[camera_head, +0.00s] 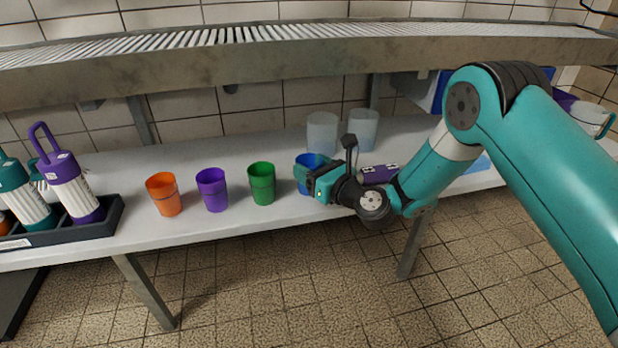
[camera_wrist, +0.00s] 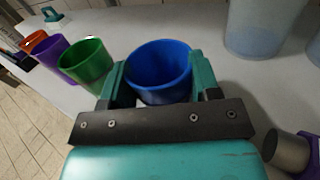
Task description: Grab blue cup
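The blue cup (camera_wrist: 160,70) stands upright on the white table, between the two fingers of my gripper (camera_wrist: 158,75) in the wrist view. One teal finger is on each side of it, close to its wall. I cannot tell whether both fingers press on it. In the head view the blue cup (camera_head: 311,166) is partly hidden behind my gripper (camera_head: 312,180), at the right end of a row of cups.
A green cup (camera_head: 262,183), a purple cup (camera_head: 212,189) and an orange cup (camera_head: 164,194) stand to the left. Two translucent containers (camera_head: 322,133) stand behind. A purple cylinder (camera_head: 378,174) lies right of my gripper. A shelf (camera_head: 250,62) overhangs the table.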

